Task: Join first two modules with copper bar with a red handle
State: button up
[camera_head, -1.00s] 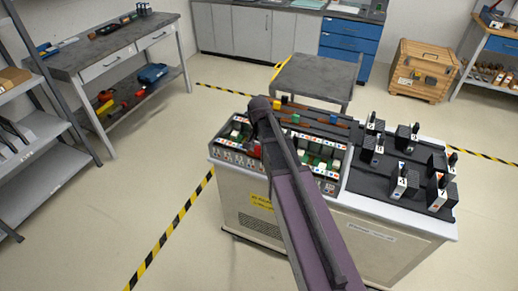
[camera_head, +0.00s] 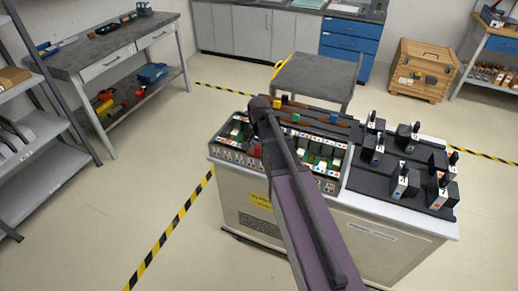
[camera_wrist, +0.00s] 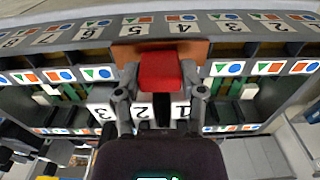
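In the wrist view my gripper (camera_wrist: 160,78) has its two fingers on either side of the red handle (camera_wrist: 160,70) and appears shut on it. The copper bar (camera_wrist: 202,46) extends to both sides behind the handle, over the numbered rim of the open box. White block faces marked 3 (camera_wrist: 102,114), 2 (camera_wrist: 142,110) and 1 (camera_wrist: 181,110) show just below the bar, partly hidden by my fingers. In the head view the red handle (camera_head: 254,151) shows beside my arm above the box (camera_head: 225,155). Whether the bar touches the modules is unclear.
Several black-and-white modules (camera_head: 400,181) stand on the cart's right side. A grey cart (camera_head: 315,75) stands behind. Floor left of the cart is clear.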

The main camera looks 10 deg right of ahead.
jog(key=o, duration=0.4)
jog(key=shift+r, duration=0.15)
notch_tip(320, 180, up, 10)
jog(key=p, duration=1)
jog(key=shift+s, duration=0.1)
dwell(1.0)
jog(key=s+n, duration=0.7)
jog(key=s, duration=0.8)
jog(key=shift+s, duration=0.4)
